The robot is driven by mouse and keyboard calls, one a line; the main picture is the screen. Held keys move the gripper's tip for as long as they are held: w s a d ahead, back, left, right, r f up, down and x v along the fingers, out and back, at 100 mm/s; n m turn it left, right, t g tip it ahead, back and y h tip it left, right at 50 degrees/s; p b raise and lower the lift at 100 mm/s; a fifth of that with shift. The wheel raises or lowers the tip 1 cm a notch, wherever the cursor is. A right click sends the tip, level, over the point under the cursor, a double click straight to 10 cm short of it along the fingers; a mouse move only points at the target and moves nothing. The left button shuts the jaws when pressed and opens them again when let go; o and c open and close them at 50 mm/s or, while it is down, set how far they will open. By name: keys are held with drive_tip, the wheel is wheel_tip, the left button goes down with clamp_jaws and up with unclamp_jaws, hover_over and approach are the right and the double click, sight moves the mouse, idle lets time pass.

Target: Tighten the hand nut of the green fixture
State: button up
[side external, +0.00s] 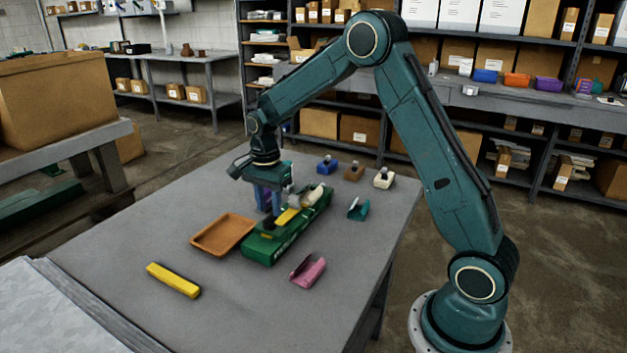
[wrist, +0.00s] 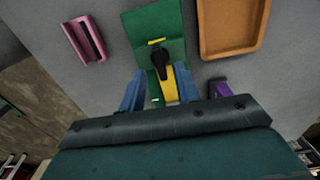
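The green fixture (side external: 262,250) sits on the grey table, and its green body (wrist: 150,24) also shows in the wrist view. A yellow piece (wrist: 170,92) lies in it. A black knob with an arm, which looks like the hand nut (wrist: 158,60), sits over the yellow piece. My gripper (side external: 268,211) points down over the fixture. In the wrist view its two blue fingers (wrist: 160,78) are apart, one on each side of the yellow piece and close to the black nut. Whether a fingertip touches the nut cannot be told. The nut's underside is hidden.
An orange tray (side external: 222,236) lies left of the fixture. A yellow bar (side external: 173,280) and a pink holder (side external: 308,271) lie nearer the front. A teal holder (side external: 358,209) is to the right. Blue (side external: 327,166), brown (side external: 354,172) and cream (side external: 383,179) blocks stand behind.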

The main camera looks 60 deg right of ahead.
sight(270, 216)
wheel_tip(270, 216, up, 11)
idle(0.5)
drive_tip(key=shift+r, duration=0.15)
drive_tip(key=s+a+r+n+t, duration=0.25)
drive_tip(key=s+r+n, duration=0.2)
drive_tip(key=s, duration=0.25)
drive_tip(key=s+a+r+n+t, duration=0.1)
drive_tip(key=s+a+r+n, duration=0.35)
drive_tip(key=s, duration=0.35)
drive_tip(key=s+a+f+n+t, duration=0.1)
drive_tip(key=s+n, duration=0.3)
drive_tip(key=s, duration=0.3)
drive_tip(key=s+a+f+n+t, duration=0.1)
drive_tip(key=s+a+f+n, duration=0.1)
drive_tip(key=s+n, duration=0.3)
drive_tip(key=shift+s+f, duration=0.25)
drive_tip(key=shift+s, duration=0.6)
